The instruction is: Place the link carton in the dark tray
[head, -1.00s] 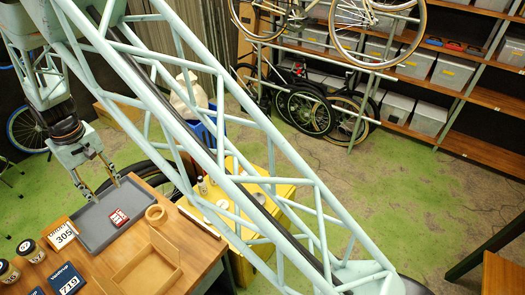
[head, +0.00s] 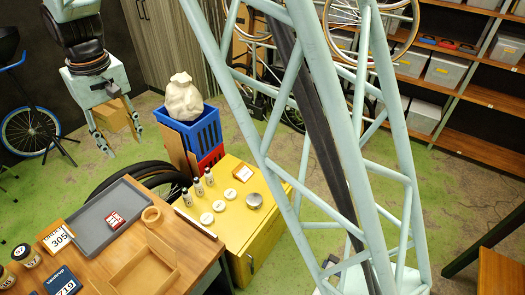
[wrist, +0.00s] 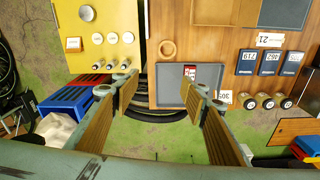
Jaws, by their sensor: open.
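The dark tray (head: 82,239) lies on the wooden bench. In the wrist view the carton (wrist: 190,72) and the tray (wrist: 172,98) show beyond the fingers. My gripper (head: 122,143) is open and empty, raised in the air behind the bench, clear of the tray. Its spread fingers also show in the wrist view (wrist: 160,84).
A wooden ring (head: 151,216) and open wooden box (head: 143,277) sit right of the tray, a "305" card (head: 58,238) to its left. The yellow cabinet (head: 262,215) holds bottles, white discs and a red-edged card. A blue crate (head: 201,131) stands behind.

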